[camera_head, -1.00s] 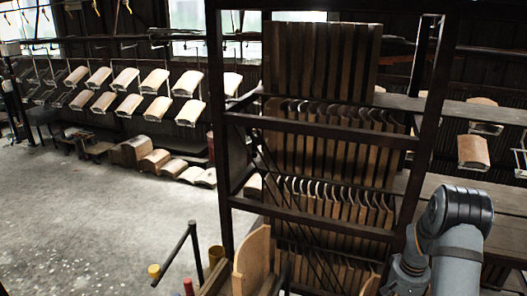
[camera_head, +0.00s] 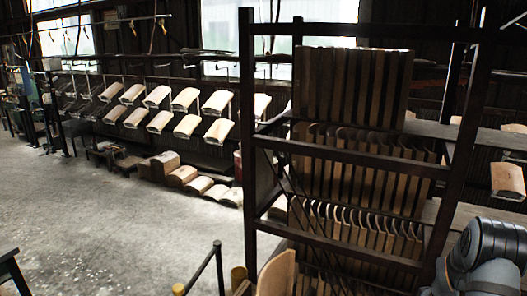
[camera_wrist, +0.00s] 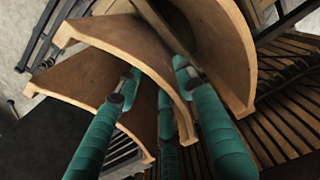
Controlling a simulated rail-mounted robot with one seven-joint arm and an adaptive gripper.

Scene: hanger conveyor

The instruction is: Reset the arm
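My gripper (camera_wrist: 155,72) shows in the wrist view as teal fingers with dark joints. Its left and right fingers stand apart, with a clear gap between their tips. Curved wooden panels (camera_wrist: 90,85) lie beyond and around the fingers, and a larger curved panel (camera_wrist: 225,45) is at upper right. I cannot tell whether any finger touches a panel. In the head view my arm (camera_head: 485,255) shows only in part at the lower right. The gripper itself is outside that view.
A tall dark rack (camera_head: 250,130) holds several rows of upright curved panels close to my arm. A curved panel (camera_head: 276,275) stands at its foot. A hanger line (camera_head: 172,98) with pale panels runs along the back. Open concrete floor (camera_head: 120,210) is at left.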

